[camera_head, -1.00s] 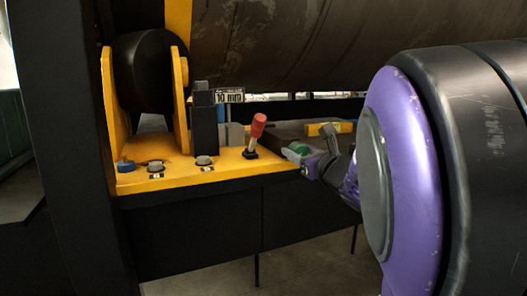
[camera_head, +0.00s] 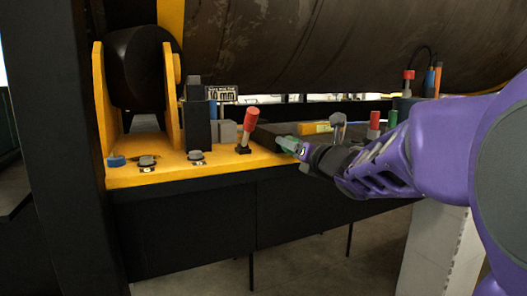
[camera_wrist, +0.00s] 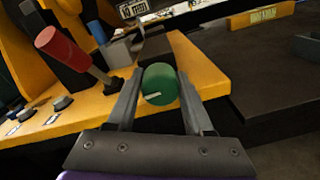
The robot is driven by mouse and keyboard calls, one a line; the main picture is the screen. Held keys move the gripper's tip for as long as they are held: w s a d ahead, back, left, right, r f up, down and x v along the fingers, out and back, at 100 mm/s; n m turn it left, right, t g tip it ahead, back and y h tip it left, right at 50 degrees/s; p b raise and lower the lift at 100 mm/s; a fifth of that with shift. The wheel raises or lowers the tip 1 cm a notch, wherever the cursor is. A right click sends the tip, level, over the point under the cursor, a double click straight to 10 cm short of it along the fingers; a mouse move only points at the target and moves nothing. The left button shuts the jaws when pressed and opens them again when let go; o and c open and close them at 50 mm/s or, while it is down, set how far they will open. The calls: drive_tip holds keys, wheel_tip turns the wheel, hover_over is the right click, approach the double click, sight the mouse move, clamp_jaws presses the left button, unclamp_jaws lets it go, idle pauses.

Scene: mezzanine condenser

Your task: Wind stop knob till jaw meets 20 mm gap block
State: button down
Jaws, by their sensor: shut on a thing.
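The green stop knob (camera_wrist: 158,82), with a pale line on its face, sits between my gripper's fingers in the wrist view. My gripper (camera_wrist: 160,92) is shut on it, one finger on each side. In the head view my gripper (camera_head: 289,145) is at the yellow plate's right end and mostly hides the knob. A grey block (camera_head: 228,133) stands beside a black post (camera_head: 198,122), with a blue piece (camera_head: 213,110) behind. I cannot tell which part is the jaw or gap block, or whether they touch. A sign (camera_head: 222,94) seems to read 10 mm.
A red-handled lever (camera_head: 249,127) rises from the yellow plate (camera_head: 190,175) just left of my gripper. A blue knob (camera_head: 116,161) and two grey knobs line the plate's front. A large dark cylinder (camera_head: 300,45) hangs above. Red and green-topped posts stand to the right.

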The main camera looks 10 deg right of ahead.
idle(0.4)
drive_tip(key=shift+c, duration=1.5)
unclamp_jaws()
